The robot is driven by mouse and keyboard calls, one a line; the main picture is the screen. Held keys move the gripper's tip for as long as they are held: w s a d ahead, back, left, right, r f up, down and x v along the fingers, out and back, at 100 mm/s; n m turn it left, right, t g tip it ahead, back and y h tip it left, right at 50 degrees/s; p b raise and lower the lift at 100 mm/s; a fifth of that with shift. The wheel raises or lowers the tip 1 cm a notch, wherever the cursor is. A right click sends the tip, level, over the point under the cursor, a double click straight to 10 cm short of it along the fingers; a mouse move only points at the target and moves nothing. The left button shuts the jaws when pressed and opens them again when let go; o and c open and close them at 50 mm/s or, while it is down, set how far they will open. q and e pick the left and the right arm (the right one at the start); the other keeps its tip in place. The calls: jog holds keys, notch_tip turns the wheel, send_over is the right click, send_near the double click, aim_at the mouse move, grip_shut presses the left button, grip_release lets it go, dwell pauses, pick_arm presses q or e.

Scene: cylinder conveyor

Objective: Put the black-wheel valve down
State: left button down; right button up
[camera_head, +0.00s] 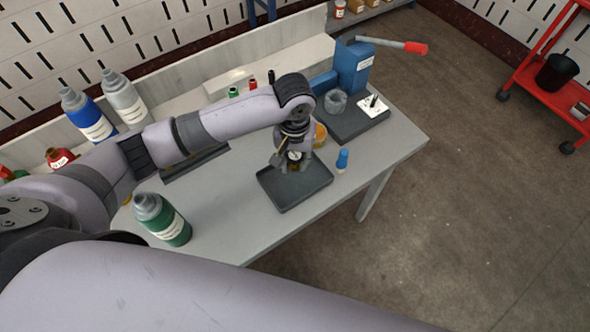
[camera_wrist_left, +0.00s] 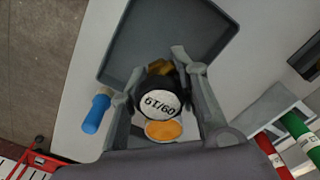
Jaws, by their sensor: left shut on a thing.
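The black-wheel valve shows in the left wrist view as a black wheel (camera_wrist_left: 152,84) with a pale round label and a brassy body beyond it. My left gripper (camera_wrist_left: 152,72) is shut on it, a finger on each side. In the head view my left gripper (camera_head: 291,164) is over the back part of a dark shallow tray (camera_head: 284,203) on the table; the valve is mostly hidden by the fingers there. The tray also shows in the left wrist view (camera_wrist_left: 150,40), and looks empty beyond the valve. I cannot tell whether the valve touches the tray. My right gripper is not in view.
An orange item (camera_head: 320,134) is just behind the gripper. A green bottle (camera_head: 163,220) stands at the front left of the grey table (camera_head: 232,225).

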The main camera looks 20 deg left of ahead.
aim_at(295, 155)
pick_arm(q)
jog(key=shift+f, duration=2.5)
jog(key=shift+f, duration=0.15)
jog(key=c, duration=1.2)
grip_release()
notch_tip(295, 155, up, 12)
jog(key=shift+r, duration=0.15)
